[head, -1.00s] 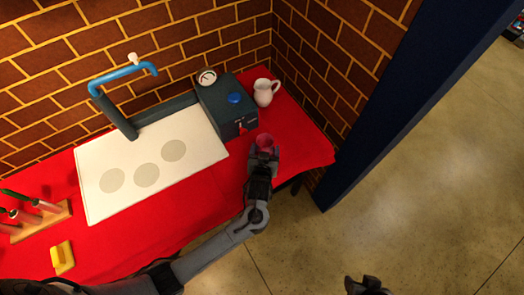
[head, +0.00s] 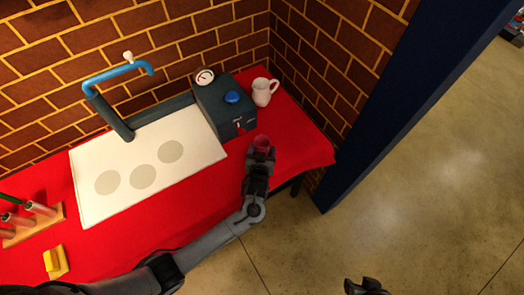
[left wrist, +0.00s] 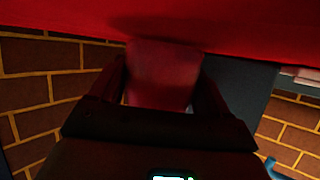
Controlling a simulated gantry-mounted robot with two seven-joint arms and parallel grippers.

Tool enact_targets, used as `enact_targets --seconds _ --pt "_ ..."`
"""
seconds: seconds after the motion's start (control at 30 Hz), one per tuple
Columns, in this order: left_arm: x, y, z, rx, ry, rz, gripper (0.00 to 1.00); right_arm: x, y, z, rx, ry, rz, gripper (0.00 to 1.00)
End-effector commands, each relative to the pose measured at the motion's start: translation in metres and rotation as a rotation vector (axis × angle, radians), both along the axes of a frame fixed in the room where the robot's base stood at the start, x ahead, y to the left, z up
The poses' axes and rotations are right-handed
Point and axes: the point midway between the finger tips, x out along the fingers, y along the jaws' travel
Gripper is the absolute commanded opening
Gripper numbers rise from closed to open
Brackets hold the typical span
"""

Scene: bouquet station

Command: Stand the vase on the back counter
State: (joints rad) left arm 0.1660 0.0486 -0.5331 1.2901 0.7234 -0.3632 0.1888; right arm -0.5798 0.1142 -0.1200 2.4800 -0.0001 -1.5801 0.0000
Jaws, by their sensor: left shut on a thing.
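The vase (head: 262,142) is a small dark red vessel with a round rim, at the right part of the red-covered counter (head: 200,215). My left gripper (head: 260,153) is shut on it from the front. In the left wrist view the vase (left wrist: 163,75) sits between the two fingers, with its far end close against the red cloth. I cannot tell whether it touches the cloth. The gripper hides the vase's lower part in the head view. My right gripper (head: 368,287) is partly in view at the bottom edge, away from the counter; its jaws are unclear.
A dark box with a blue button (head: 232,97) and a white pitcher (head: 263,92) stand behind the vase. A white board with grey circles (head: 140,165) lies left. A tool rack (head: 35,225) and yellow block (head: 55,262) are far left. Brick walls and a blue post bound the right.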

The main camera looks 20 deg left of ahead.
Motion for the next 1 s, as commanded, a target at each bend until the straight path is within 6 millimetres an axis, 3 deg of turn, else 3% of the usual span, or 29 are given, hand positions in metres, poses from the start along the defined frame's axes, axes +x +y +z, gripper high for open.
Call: enact_targets --seconds 0.27,0.3,0.4,0.77,1.0 --pt "0.001 0.000 -0.003 0.000 -0.003 0.000 0.22 0.000 0.000 -0.003 0.000 0.000 0.000 0.43" --pt "0.000 0.000 -0.004 0.001 0.001 0.000 0.83 0.000 0.000 -0.002 0.000 0.001 0.000 0.43" --pt "0.000 0.000 -0.004 0.001 0.001 0.000 0.98 0.000 -0.001 -0.002 -0.003 0.001 0.001 0.43" --pt "0.000 0.000 0.003 0.001 0.000 0.000 1.00 0.000 -0.002 0.002 -0.011 0.000 0.007 0.43" --pt "-0.029 -0.009 0.014 -0.003 0.002 -0.001 1.00 0.000 -0.002 0.011 -0.010 0.001 0.006 0.43"
